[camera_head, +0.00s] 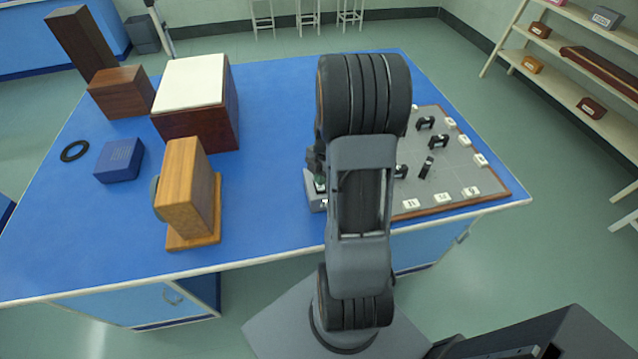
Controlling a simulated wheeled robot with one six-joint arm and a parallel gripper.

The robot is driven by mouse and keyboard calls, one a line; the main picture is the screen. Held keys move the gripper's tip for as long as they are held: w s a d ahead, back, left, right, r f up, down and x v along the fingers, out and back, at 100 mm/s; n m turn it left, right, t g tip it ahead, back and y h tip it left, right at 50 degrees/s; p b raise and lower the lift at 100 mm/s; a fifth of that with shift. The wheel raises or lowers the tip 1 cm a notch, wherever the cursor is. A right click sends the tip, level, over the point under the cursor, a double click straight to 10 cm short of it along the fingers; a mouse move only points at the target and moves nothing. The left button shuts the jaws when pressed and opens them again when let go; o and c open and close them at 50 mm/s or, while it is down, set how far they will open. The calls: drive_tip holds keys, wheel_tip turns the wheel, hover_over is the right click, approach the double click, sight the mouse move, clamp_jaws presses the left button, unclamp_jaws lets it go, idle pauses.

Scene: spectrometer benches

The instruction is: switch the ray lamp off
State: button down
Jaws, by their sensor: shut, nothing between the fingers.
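My arm stands in the middle of the view and covers much of the bench's right half. My gripper (316,166) shows only as a dark piece at the arm's left edge; it is shut and empty. Just below it is a small grey unit (316,201) with a green spot, partly hidden by my arm. It may be the ray lamp or its switch, but I cannot tell which. I cannot tell whether the gripper touches it. A grey board (450,180) with black holders and white labels lies to the right, its left part hidden.
On the blue bench (265,200) stand a wooden block on a base (188,190), a blue box (120,160), a black ring (75,151), a white-topped box (195,125) and brown boxes (122,92). The bench between the wooden block and my arm is clear. Shelves (575,75) stand at right.

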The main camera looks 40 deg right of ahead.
sight(321, 187)
drive_tip(key=shift+f+b, duration=1.15)
drive_tip(key=shift+f, duration=0.1)
idle(0.8)
drive_tip(key=shift+r, duration=0.1)
drive_tip(key=shift+r+p, duration=2.3)
drive_tip(key=shift+r, duration=1.2)
